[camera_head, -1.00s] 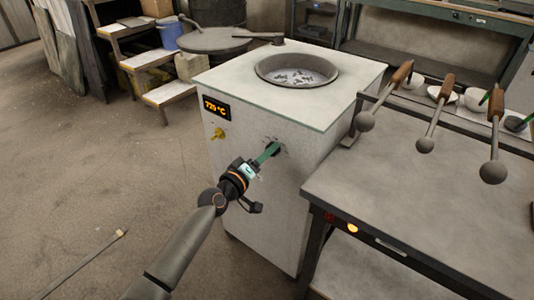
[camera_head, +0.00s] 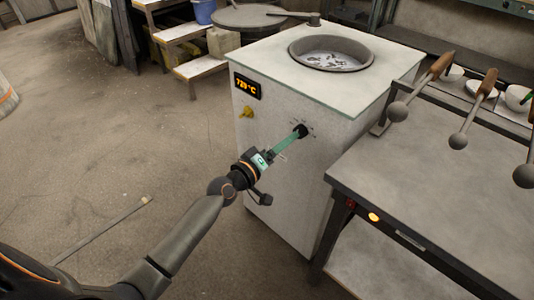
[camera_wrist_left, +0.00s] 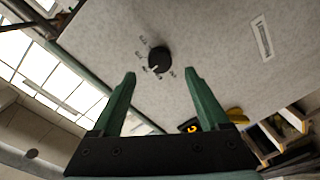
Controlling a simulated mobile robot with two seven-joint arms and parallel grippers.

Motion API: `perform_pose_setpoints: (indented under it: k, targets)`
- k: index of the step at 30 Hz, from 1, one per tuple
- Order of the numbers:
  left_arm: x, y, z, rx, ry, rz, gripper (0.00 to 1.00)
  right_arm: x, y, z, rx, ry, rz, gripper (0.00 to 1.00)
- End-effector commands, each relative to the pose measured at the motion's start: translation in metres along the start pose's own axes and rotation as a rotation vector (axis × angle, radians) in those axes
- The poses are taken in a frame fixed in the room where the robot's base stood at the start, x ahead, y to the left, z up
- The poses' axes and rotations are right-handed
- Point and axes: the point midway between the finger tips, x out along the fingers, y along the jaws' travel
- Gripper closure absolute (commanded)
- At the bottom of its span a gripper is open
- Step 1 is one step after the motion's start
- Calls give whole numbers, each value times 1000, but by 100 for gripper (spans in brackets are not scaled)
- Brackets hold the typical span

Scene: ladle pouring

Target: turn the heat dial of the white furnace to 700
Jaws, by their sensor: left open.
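The white furnace (camera_head: 275,165) stands in the middle of the head view. Its black heat dial (camera_head: 300,131) is on the front face, below and right of an orange display (camera_head: 247,86) that seems to read about 729 °C. In the left wrist view the dial (camera_wrist_left: 159,59) has a white pointer mark and small printed labels around it, too small to read. My left gripper (camera_head: 287,143) is open in front of the dial. Its green fingertips (camera_wrist_left: 160,75) lie either side of the dial's line and look apart from it. My right gripper is out of view.
A yellow knob (camera_head: 247,112) sits under the display. A crucible opening (camera_head: 331,53) with grey pieces is in the furnace top. A grey table (camera_head: 430,175) stands close on the right, with ladles (camera_head: 421,86) over it. Open floor (camera_head: 130,130) lies to the left.

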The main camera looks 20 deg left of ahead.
Motion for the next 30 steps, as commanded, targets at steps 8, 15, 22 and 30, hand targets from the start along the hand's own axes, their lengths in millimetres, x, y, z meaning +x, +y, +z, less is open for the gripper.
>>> perform_pose_setpoints:
  k: [8,15,22,30]
  targets:
    - [-53,0,0,1,-2,-1,22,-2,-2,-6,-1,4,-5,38]
    - [-74,0,0,0,-2,-1,22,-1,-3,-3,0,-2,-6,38]
    - [-76,0,0,-1,0,1,22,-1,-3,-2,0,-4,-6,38]
    - [-76,0,0,-1,0,1,22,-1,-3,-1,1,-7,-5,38]
